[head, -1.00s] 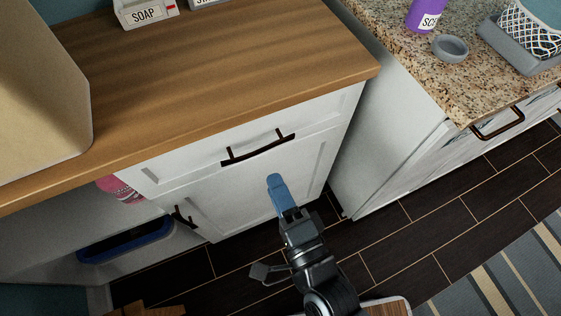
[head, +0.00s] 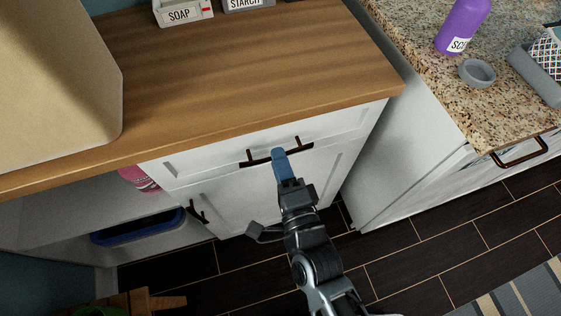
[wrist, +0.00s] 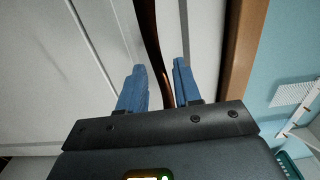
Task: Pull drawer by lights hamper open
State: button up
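The white drawer (head: 345,124) sits under the wooden countertop and is shut. Its dark bar handle (head: 303,147) runs across its front. My gripper (head: 279,155) is at the middle of this handle, with its blue fingertips covering part of it. In the wrist view, the two blue fingers of my gripper (wrist: 159,80) stand apart. The dark handle (wrist: 150,40) passes between them, with gaps visible. Whether a finger touches it I cannot tell. A beige bin-like object (head: 60,80) stands on the countertop at the left; no label shows on it.
A cabinet door with its own dark handle (head: 197,210) is below the drawer. A granite-topped cabinet (head: 440,90) stands to the right, holding a purple bottle (head: 462,25). Soap and starch boxes (head: 183,12) are at the back. Dark floor (head: 400,245) is open in front.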

grip_shut()
jog(key=shift+s, duration=0.15)
dwell(0.4)
